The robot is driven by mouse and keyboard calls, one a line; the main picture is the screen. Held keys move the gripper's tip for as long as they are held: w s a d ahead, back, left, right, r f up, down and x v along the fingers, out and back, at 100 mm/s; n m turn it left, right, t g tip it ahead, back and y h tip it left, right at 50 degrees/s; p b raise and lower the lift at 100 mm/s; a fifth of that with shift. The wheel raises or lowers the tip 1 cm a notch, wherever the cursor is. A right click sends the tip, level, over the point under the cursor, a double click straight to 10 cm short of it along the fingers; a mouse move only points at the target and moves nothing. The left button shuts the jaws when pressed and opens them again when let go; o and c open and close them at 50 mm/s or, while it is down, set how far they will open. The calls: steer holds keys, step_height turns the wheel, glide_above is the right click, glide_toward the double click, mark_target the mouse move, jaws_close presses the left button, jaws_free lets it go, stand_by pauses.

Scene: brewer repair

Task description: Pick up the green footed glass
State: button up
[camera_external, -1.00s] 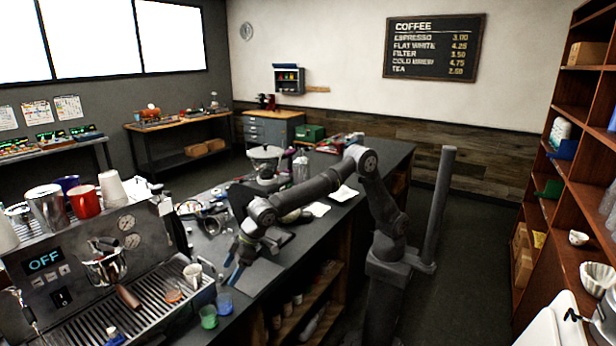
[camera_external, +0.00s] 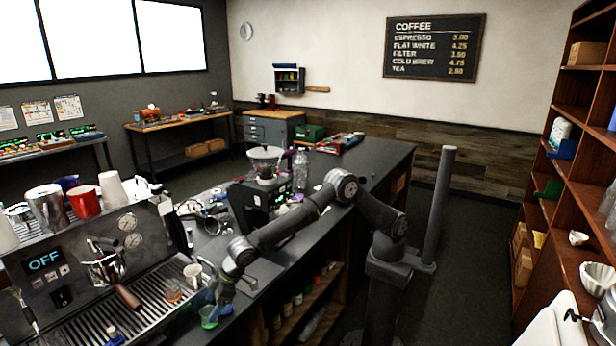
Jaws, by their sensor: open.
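The green footed glass (camera_external: 208,319) stands on the counter at the right end of the espresso machine's drip tray. My gripper (camera_external: 215,303) reaches down at the glass from above and to its right, and its fingers overlap the upper part of the glass in the picture. The gripper is open. Whether the fingers are around the glass or only in front of it is too small to tell. A blue glass (camera_external: 226,309) is just right of the green one, partly hidden by the gripper.
The espresso machine (camera_external: 95,262) is close on the left, with a white cup (camera_external: 193,275) and a small amber glass (camera_external: 172,290) on its drip tray. A coffee grinder (camera_external: 264,180) and a clear bottle (camera_external: 301,170) stand farther back. Shelves below the counter hold bottles.

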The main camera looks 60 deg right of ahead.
mark_target(208, 314)
steer(key=shift+x, duration=2)
steer(key=shift+s, duration=0.2)
steer(key=shift+c, duration=0.2)
steer(key=c, duration=1)
steer(key=shift+c, duration=0.2)
